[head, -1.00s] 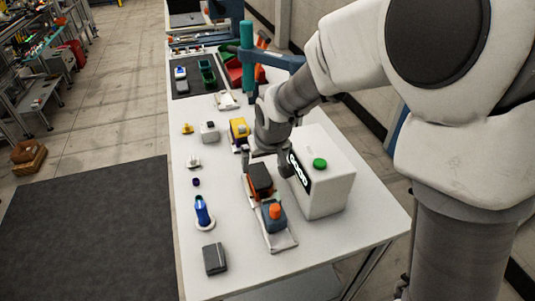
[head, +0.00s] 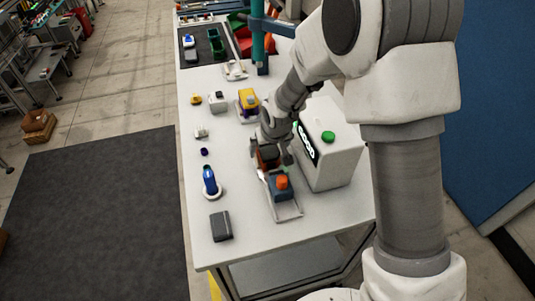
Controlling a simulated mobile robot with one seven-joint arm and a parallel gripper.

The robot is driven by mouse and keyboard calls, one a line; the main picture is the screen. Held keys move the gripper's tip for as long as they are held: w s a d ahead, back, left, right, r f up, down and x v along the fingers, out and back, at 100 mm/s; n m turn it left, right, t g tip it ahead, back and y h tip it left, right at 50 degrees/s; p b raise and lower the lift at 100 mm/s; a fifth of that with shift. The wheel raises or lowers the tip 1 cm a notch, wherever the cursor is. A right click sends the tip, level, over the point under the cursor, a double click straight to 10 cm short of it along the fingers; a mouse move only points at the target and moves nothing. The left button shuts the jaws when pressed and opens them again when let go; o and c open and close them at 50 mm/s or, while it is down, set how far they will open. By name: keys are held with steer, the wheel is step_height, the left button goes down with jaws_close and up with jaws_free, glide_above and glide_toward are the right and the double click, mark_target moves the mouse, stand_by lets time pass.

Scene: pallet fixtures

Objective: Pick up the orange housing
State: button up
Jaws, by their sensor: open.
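The orange housing (head: 267,161), orange-red with a dark top, sits on a pale fixture plate (head: 288,211) on the white table. My gripper (head: 271,153) is open, pointing down over the housing, its fingers near the housing's two sides. The gripper hides part of the housing, and I cannot tell whether the fingers touch it. A blue-grey block with an orange knob (head: 282,184) stands on the same plate, just in front of the housing.
A white box with a green button (head: 336,160) stands close on the right. A yellow and purple part (head: 249,101) lies behind on its own plate. A blue part (head: 210,181) and a dark grey block (head: 220,227) stand at the left, with clear table between.

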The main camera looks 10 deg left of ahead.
jaws_close()
stand_by(0.5)
